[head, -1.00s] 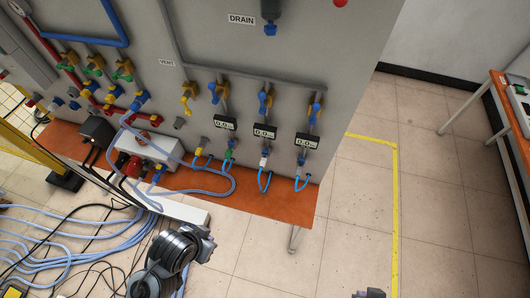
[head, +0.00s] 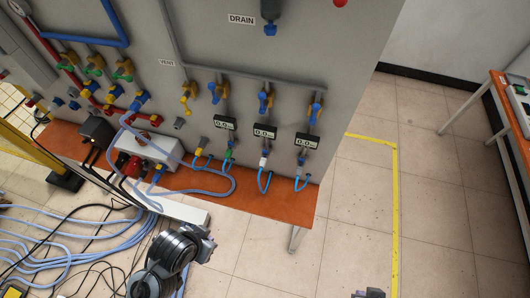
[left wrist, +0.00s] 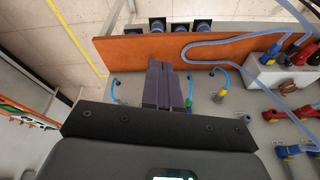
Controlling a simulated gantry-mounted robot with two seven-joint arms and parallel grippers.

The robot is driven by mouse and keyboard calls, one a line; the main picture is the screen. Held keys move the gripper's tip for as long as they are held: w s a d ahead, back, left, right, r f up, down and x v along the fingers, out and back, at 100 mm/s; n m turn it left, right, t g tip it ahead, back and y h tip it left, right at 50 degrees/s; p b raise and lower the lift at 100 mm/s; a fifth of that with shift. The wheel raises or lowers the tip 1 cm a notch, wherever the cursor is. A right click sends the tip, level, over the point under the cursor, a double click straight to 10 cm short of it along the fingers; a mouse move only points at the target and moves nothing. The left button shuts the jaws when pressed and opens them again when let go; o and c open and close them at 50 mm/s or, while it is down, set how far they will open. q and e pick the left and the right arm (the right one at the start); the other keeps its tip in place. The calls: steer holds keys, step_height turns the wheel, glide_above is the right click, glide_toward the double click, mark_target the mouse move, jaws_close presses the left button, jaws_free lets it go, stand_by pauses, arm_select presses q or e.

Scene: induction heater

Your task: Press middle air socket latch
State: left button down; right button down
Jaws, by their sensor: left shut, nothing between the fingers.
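Three air sockets stand in a row low on the grey panel in the head view, each below a small digital gauge. The middle socket (head: 265,153) has a white fitting (head: 264,162) with a blue hose (head: 264,183) looping below it. No latch can be made out at this size. My left gripper's fingers (left wrist: 160,64) are shut and empty in the left wrist view. They point toward the panel's hose area and hide part of it, so I cannot tell whether they touch anything. Only a dark tip of my right gripper (head: 370,293) shows at the bottom edge.
An orange shelf (head: 270,203) runs under the sockets. A grey-white socket box (head: 150,150) and looping hoses lie to the left, with many cables on the floor (head: 60,245). The tiled floor (head: 350,220) at right is clear. A table (head: 515,110) stands far right.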

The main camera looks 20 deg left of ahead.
stand_by(0.4)
arm_select(q)
steer(key=w+d+f+m+t+b, duration=0.1)
steer(key=w+f+m+t+b, duration=0.2)
steer(key=w+m, duration=0.2)
steer(key=w+d+f+m+t+b, duration=0.1)
steer(key=w+f+m+t+b, duration=0.2)
steer(key=w, duration=0.7)
steer(key=w+d+f+m+t+y+b, duration=0.1)
steer(key=w+f+m+t+b, duration=0.2)
steer(key=w+m, duration=0.4)
steer(key=shift+w+f+t, duration=0.6)
steer(key=shift+w+t, duration=0.2)
steer(key=shift+t, duration=0.2)
steer(key=shift+w, duration=0.1)
